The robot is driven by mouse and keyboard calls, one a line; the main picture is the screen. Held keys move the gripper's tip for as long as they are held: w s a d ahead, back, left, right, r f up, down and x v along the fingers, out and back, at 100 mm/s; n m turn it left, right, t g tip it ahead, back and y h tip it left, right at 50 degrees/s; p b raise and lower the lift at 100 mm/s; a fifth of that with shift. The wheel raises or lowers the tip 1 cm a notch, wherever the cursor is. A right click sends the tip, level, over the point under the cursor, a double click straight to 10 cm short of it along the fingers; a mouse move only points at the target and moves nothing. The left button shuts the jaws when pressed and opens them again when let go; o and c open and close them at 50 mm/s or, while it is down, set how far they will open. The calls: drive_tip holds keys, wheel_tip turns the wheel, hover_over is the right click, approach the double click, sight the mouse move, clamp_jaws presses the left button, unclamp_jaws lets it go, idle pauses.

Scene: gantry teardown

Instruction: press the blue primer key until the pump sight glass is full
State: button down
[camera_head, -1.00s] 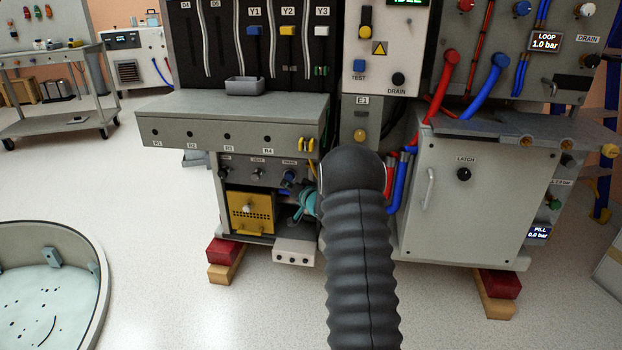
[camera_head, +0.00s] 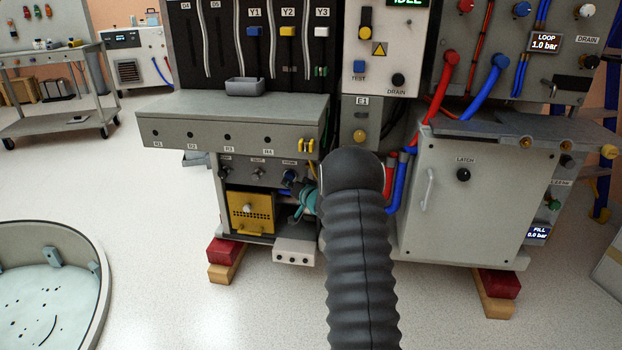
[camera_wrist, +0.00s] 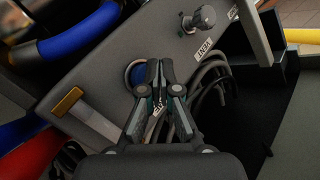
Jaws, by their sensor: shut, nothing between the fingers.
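In the wrist view, my gripper (camera_wrist: 155,68) is shut with nothing between its fingers. In the head view, a bluish knob (camera_head: 289,177) sits at the right end of the small control row under the bench. The teal part of my gripper (camera_head: 306,201) shows just below and right of it, partly behind my arm. I cannot make out the pump sight glass or its level.
A grey knob (camera_wrist: 204,18) stands on the panel ahead and right of the fingers. Dark cables (camera_wrist: 210,85) loop beside the right finger. A blue hose (camera_wrist: 82,32) lies at the upper left. A yellow-fronted unit (camera_head: 250,211) sits below the control row.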

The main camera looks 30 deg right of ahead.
drive_tip(key=shift+w+d+p, duration=0.3)
drive_tip(key=shift+w+d, duration=0.2)
drive_tip(key=shift+w, duration=0.1)
idle(0.8)
drive_tip(key=shift+s+a, duration=0.8)
drive_tip(key=shift+s, duration=0.15)
drive_tip(key=s+a+b, duration=0.2)
drive_tip(key=s+a, duration=0.1)
drive_tip(key=s, duration=0.1)
drive_tip(key=shift+s+a, duration=0.35)
drive_tip(key=shift+a, duration=0.05)
idle(0.8)
